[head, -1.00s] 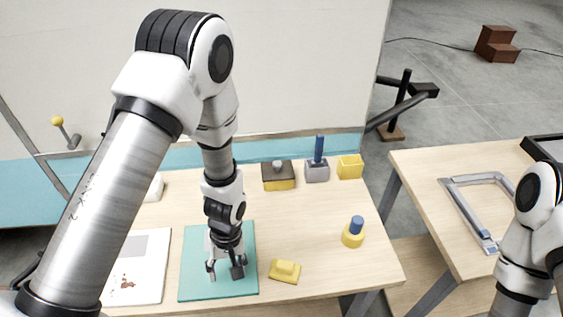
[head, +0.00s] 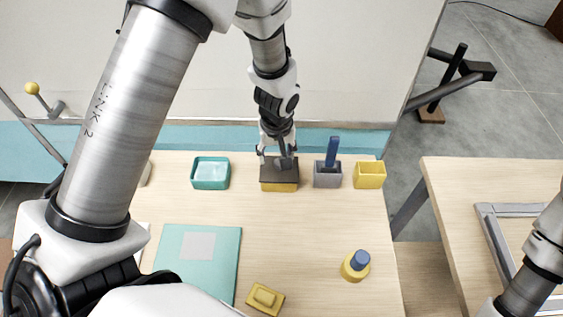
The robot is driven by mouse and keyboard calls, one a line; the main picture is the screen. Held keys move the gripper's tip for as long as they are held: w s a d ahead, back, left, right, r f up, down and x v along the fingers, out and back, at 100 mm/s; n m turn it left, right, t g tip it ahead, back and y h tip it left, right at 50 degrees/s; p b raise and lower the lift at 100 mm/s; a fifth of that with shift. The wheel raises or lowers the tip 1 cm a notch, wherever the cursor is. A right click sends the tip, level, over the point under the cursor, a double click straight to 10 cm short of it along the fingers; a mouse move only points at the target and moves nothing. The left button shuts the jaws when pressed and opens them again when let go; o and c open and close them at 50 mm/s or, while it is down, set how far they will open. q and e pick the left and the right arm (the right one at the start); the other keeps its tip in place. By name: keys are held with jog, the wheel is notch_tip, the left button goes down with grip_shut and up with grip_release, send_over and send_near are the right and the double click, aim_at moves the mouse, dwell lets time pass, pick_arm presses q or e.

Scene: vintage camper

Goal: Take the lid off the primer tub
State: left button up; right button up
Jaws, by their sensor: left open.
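The lidded tub, which I take to be the primer tub, has a yellow body (head: 281,187) and a flat dark lid (head: 279,174). It stands upright at the back middle of the table, and the lid sits on it. My left gripper (head: 278,160) points down over the lid with its fingers open, one on each side of the lid's middle. The fingers hide the grey knob on the lid. I cannot tell whether they touch the lid. My right gripper is out of view; only part of that arm shows at the right edge.
A teal tray (head: 196,182) stands left of the tub. A grey holder (head: 327,178) with a blue handle (head: 332,150) and a yellow box (head: 369,175) stand close on its right. A teal mat (head: 217,268), a yellow block (head: 264,298) and a yellow-blue piece (head: 355,269) lie nearer.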

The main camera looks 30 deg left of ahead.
pick_arm(q)
jog(key=f, duration=0.2)
jog(key=w+f, duration=0.1)
jog(key=f, duration=0.2)
jog(key=shift+w+d, duration=0.1)
jog(key=shift+w, duration=0.05)
jog(key=shift+w+f, duration=0.15)
jog(key=shift+w, duration=0.05)
jog(key=shift+s, duration=0.15)
jog(key=shift+s+r, duration=0.15)
jog(key=shift+r, duration=0.05)
jog(key=c, duration=1.1)
grip_shut()
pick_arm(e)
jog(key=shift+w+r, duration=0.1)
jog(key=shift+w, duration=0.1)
